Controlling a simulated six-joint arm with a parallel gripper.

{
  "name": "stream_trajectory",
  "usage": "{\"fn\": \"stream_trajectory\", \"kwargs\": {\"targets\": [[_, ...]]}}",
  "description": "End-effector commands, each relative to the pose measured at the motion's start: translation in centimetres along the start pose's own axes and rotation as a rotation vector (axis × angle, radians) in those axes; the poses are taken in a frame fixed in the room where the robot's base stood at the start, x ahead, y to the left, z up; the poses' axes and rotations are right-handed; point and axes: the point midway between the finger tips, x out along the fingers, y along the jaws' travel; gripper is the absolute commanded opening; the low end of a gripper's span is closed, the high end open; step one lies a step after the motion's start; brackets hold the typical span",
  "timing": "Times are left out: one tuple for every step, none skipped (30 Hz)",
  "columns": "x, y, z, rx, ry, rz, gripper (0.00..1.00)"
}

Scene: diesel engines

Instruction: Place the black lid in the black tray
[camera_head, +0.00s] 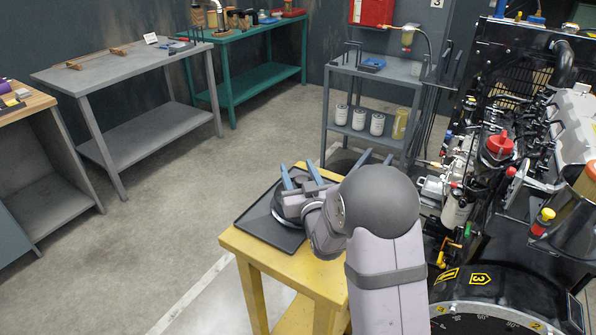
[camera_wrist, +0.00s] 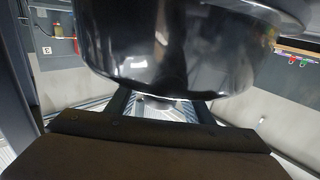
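The black tray (camera_head: 250,222) lies on the yellow table, and part of it is hidden by my gripper and arm. The black lid (camera_head: 279,213) is a dark round shape over the tray, mostly covered by my gripper (camera_head: 300,182). In the wrist view the glossy black lid (camera_wrist: 170,45) fills the upper middle, very close to the camera. My gripper's two fingers (camera_wrist: 160,104) stand apart, and their far ends go out of sight at the lid. I cannot tell whether they press on it, or whether the lid rests on the tray.
The yellow table (camera_head: 262,262) carries the tray, with its front left edge clear. A diesel engine (camera_head: 500,170) stands close on the right. A grey shelf cart (camera_head: 372,90) with filters is behind. Grey (camera_head: 130,75) and teal (camera_head: 255,32) benches stand at the back left, with open floor between.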

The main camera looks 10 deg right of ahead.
Motion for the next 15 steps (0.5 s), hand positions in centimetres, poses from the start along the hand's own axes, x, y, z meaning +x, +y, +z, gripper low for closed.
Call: {"fn": "stream_trajectory", "kwargs": {"targets": [[0.0, 0.0, 0.0, 0.000, 0.000, 0.000, 0.47], [0.0, 0.0, 0.0, 0.000, 0.000, 0.000, 0.47], [0.0, 0.0, -0.1, 0.000, 0.000, 0.000, 0.47], [0.0, 0.0, -0.1, 0.000, 0.000, 0.000, 0.47], [0.0, 0.0, -0.2, 0.000, 0.000, 0.000, 0.47], [0.0, 0.0, -0.3, 0.000, 0.000, 0.000, 0.47], [0.0, 0.0, -0.4, 0.000, 0.000, 0.000, 0.47], [0.0, 0.0, -0.5, 0.000, 0.000, 0.000, 0.47], [-0.4, 0.0, -0.3, 0.000, 0.000, 0.000, 0.47], [-0.7, 0.0, -0.3, 0.000, 0.000, 0.000, 0.47], [-1.0, 0.0, -0.3, 0.000, 0.000, 0.000, 0.47], [-1.4, 0.0, -0.3, 0.000, 0.000, 0.000, 0.47], [-1.8, 0.0, -0.2, 0.000, -0.001, 0.000, 0.47], [-2.3, 0.0, -0.2, 0.000, 0.000, 0.000, 0.47], [-2.9, 0.0, -0.2, 0.000, 0.000, 0.000, 0.47]]}}
